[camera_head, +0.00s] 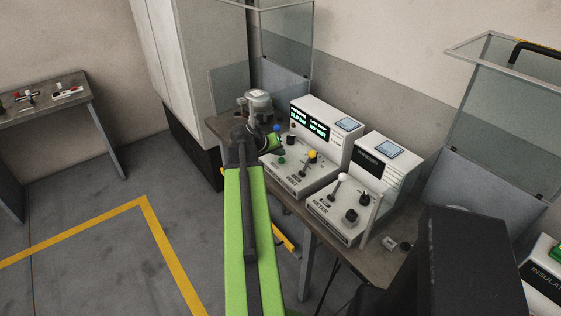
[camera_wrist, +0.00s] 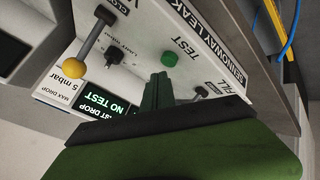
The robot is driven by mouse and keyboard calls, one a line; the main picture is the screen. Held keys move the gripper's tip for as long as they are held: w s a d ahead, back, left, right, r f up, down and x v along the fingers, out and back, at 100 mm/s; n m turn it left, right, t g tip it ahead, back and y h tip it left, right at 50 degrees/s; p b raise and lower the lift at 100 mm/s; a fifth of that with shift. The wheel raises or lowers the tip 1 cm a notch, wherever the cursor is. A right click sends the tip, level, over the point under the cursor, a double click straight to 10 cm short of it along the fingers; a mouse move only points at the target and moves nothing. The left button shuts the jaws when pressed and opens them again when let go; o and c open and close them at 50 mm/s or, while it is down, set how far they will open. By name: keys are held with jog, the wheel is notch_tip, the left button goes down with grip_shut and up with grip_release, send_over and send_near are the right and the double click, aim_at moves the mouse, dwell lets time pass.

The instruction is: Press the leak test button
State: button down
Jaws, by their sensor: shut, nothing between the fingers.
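The leak tester (camera_head: 325,127) is a white console on the bench, its lit display reading "NO TEST". Its round green button (camera_head: 281,161) is on the lower panel; in the wrist view the button (camera_wrist: 170,59) sits beside the word TEST. My gripper (camera_head: 273,141) is over the panel's left part, close to the button. In the wrist view my gripper's dark green fingers (camera_wrist: 159,80) are shut and empty, with their tips just short of the button in the picture. I cannot tell the exact gap; the button looks uncovered.
A yellow-knobbed lever (camera_head: 312,154) and a blue knob (camera_head: 277,127) flank the button area. A grey compressor (camera_head: 258,104) stands behind my wrist. A second meter (camera_head: 385,160) with a white-knobbed lever is to the right. Glass guards (camera_head: 287,40) rise behind.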

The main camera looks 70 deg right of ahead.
aim_at(279, 161)
jog(key=shift+s+f+b, duration=0.1)
jog(key=shift+f+b, duration=0.3)
jog(key=shift+f+b, duration=0.5)
jog(key=shift+b, duration=0.05)
dwell(0.7)
dwell(0.4)
jog(key=shift+r+p, duration=0.9)
jog(key=shift+p, duration=0.05)
notch_tip(279, 161, up, 5)
jog(key=p, duration=0.5)
jog(key=shift+r, duration=0.1)
